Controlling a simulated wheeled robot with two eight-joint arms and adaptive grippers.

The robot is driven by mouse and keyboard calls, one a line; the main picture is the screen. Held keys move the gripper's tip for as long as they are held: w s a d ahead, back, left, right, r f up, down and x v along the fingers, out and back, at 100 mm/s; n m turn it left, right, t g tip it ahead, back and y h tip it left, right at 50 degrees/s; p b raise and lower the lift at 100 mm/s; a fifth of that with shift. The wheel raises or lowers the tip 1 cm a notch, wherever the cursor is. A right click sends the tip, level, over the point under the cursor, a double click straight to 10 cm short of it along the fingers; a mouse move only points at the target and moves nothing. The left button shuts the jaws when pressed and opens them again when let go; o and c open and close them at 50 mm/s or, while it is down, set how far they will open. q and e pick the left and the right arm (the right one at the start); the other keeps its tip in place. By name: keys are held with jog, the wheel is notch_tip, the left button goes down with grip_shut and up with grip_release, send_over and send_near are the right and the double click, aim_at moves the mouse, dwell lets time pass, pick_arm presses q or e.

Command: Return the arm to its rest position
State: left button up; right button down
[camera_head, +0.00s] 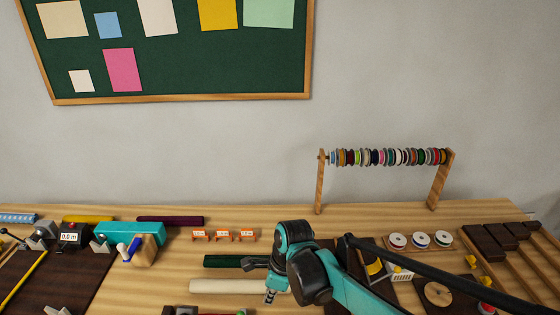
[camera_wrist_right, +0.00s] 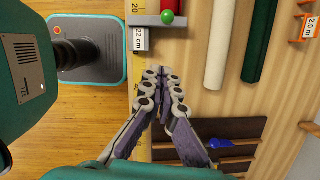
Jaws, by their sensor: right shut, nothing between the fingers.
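My right arm, teal and black, comes in from the lower right of the head view. Its gripper (camera_head: 270,297) points down over the table near the front edge of the picture. In the right wrist view the two grey, jointed fingers of the right gripper (camera_wrist_right: 164,78) meet at their tips, with nothing between them. They are over the table near a yellow measuring strip (camera_wrist_right: 145,65). My left gripper is in neither view.
A cream roll (camera_head: 225,286) and a dark green roll (camera_head: 222,261) lie beside the right gripper. A wooden spool rack (camera_head: 319,185) stands at the back. A tray with three spools (camera_head: 397,240) is right of the arm. Orange label stands (camera_head: 223,236) are behind the rolls.

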pick_arm(q)
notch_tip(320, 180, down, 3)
jog(key=b, duration=0.3)
pick_arm(e)
jog(key=s+d+r+n+t+h, duration=0.1)
jog(key=s+d+n+t, duration=0.2)
jog(key=d+n, duration=0.6)
jog(key=s+d+n+t+h, duration=0.1)
jog(key=s+d+n+t, duration=0.2)
jog(key=s+d+n, duration=0.3)
jog(key=d+n, duration=0.4)
jog(key=d, duration=0.2)
jog(key=shift+s+d+r+n+t+h, duration=0.25)
jog(key=shift+s+r+n+t+h, duration=0.05)
jog(key=shift+s+r+t, duration=0.1)
jog(key=shift+a, duration=0.1)
